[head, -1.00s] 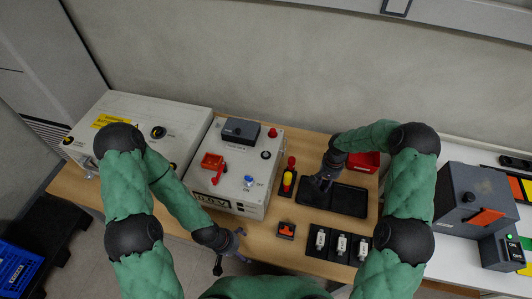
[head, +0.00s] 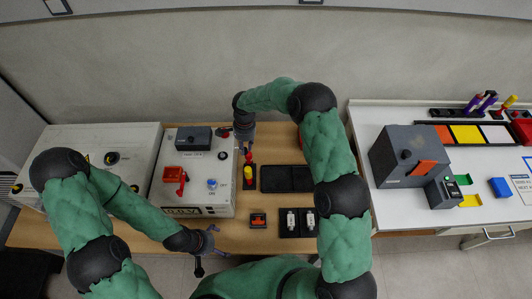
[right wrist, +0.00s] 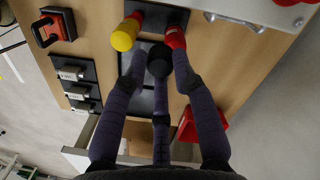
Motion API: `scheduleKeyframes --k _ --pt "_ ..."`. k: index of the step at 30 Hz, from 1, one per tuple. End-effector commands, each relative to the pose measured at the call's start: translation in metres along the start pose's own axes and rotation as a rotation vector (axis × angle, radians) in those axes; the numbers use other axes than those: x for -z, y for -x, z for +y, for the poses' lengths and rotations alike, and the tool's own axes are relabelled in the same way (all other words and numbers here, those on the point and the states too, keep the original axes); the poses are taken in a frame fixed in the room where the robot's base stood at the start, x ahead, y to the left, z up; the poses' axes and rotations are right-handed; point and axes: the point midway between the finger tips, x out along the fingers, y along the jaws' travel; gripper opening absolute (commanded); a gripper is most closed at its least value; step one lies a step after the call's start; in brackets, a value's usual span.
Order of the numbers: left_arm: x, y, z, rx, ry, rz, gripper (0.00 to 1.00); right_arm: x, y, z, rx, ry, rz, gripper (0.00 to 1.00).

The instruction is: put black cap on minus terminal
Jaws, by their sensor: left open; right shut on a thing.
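The black cap (right wrist: 159,60) is between the fingertips of my right gripper (right wrist: 160,70) in the right wrist view. In the head view this gripper (head: 246,145) is just right of the test box's (head: 208,204) back right corner, in the air. The fingers hide the cap there. The box top carries a red terminal (head: 224,133) and a black terminal (head: 222,155), both apart from the cap. My left gripper (head: 208,246) is open and empty in front of the box.
A stand holds a yellow cap (right wrist: 124,33) and a red cap (right wrist: 174,38), close to my right fingers in the wrist view. A black tray (head: 287,179) lies right of it. A red bin (right wrist: 190,126) and switch holders (head: 297,222) are nearby.

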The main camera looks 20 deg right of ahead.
Motion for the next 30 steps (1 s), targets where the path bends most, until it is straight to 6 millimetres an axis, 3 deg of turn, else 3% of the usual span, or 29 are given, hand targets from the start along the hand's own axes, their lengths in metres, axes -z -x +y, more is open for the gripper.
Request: scheduleKeyframes --k 1,6,12,17,29,30 --pt "0.0 0.01 0.004 0.0 0.0 0.0 1.0 -0.015 0.016 -0.011 0.008 -0.05 -0.002 0.07" --pt "-0.001 0.023 0.008 0.0 0.0 0.0 1.0 -0.053 0.047 -0.036 0.023 -0.226 -0.014 0.07" --pt "-0.001 0.029 0.011 0.0 0.0 0.0 1.0 -0.077 0.063 -0.049 0.03 -0.336 -0.024 0.07" --pt "-0.001 0.028 0.01 0.0 0.0 0.0 1.0 -0.08 0.061 -0.051 0.03 -0.355 -0.026 0.07" --pt "0.0 0.007 0.003 0.0 0.0 0.0 1.0 -0.076 0.021 -0.051 0.029 -0.354 -0.026 0.07" --pt "-0.001 0.01 0.004 0.0 0.0 -0.001 1.0 -0.076 0.026 -0.051 0.031 -0.354 -0.025 0.07"
